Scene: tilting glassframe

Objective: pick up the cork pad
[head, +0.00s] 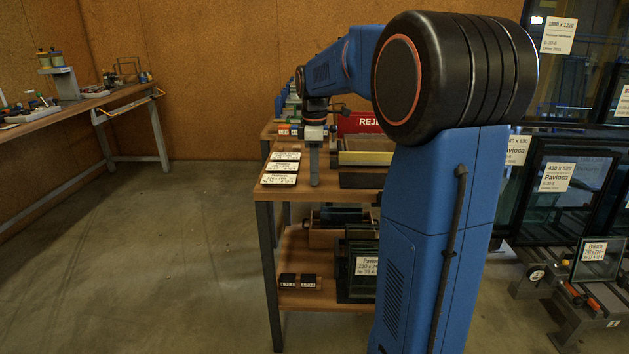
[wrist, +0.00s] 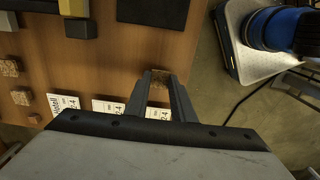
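In the wrist view a small, speckled brown cork pad (wrist: 160,86) shows between the tips of my gripper (wrist: 162,82). The two grey fingers are apart, one on each side of the pad. I cannot tell whether they press on it. The fingers hide part of its sides. In the head view my gripper (head: 314,183) points straight down at the wooden bench top, near its left edge, and the cork pad cannot be made out there.
More cork pieces (wrist: 21,96) lie at the left in the wrist view. White label cards (wrist: 65,103) sit close to my gripper, as do the labelled blocks in the head view (head: 280,179). A dark block (wrist: 153,11) lies beyond the fingertips. A red sign (head: 362,122) stands behind.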

